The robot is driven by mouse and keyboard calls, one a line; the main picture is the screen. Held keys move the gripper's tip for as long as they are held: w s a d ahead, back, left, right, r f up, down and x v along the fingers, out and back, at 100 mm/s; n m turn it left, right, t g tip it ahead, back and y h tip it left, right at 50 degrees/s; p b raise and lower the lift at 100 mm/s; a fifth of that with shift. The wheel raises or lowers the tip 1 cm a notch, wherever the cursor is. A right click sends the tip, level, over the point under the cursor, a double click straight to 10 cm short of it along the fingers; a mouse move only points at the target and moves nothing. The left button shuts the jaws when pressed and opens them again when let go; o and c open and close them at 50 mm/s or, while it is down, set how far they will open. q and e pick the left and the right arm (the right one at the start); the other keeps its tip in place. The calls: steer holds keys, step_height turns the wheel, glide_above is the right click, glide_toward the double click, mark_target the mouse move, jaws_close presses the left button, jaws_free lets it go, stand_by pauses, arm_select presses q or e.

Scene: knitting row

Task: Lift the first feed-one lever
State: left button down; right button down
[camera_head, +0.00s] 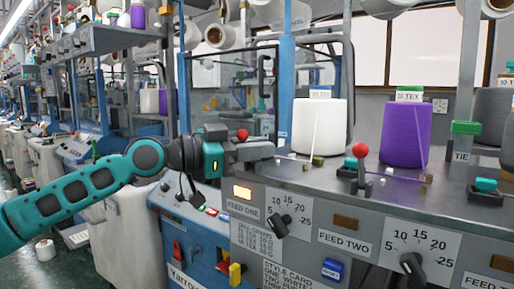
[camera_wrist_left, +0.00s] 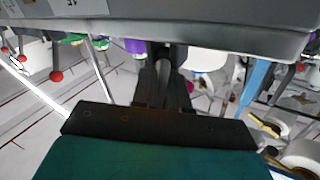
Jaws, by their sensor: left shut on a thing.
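The feed-one lever shows as a red ball knob (camera_head: 242,134) above the machine's front edge, over the FEED ONE label. Its stem is hidden behind my gripper. My left gripper (camera_head: 256,149) reaches in from the left at the knob's height and is shut on the lever just below the ball. In the left wrist view the dark fingers (camera_wrist_left: 166,72) are close together below the grey machine edge; the held part is hard to make out. The lamp (camera_head: 242,192) by FEED ONE is lit yellow. My right gripper is not in view.
A second red-knobbed lever (camera_head: 360,150) stands upright to the right, above FEED TWO. A white cone (camera_head: 319,128) and a purple cone (camera_head: 404,135) stand behind on the grey deck (camera_head: 330,185). Dials (camera_head: 279,228) and a blue frame post (camera_head: 285,80) are close by.

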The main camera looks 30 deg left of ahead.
arm_select(q)
steer(key=shift+w+r+g+y+p, duration=0.1)
steer(key=shift+r+g+y+p, duration=0.25)
steer(key=shift+p, duration=0.75)
steer(key=shift+w+f+n+g+p, duration=0.15)
steer(key=shift+n+g+p, duration=0.35)
steer(key=shift+p, duration=0.5)
steer(key=shift+w+f+y+p, duration=0.1)
steer(key=shift+f+y+p, duration=0.05)
steer(key=shift+y+p, duration=0.15)
steer(key=shift+f, duration=0.1)
steer(key=c, duration=1.2)
jaws_free()
steer(key=shift+c, duration=0.2)
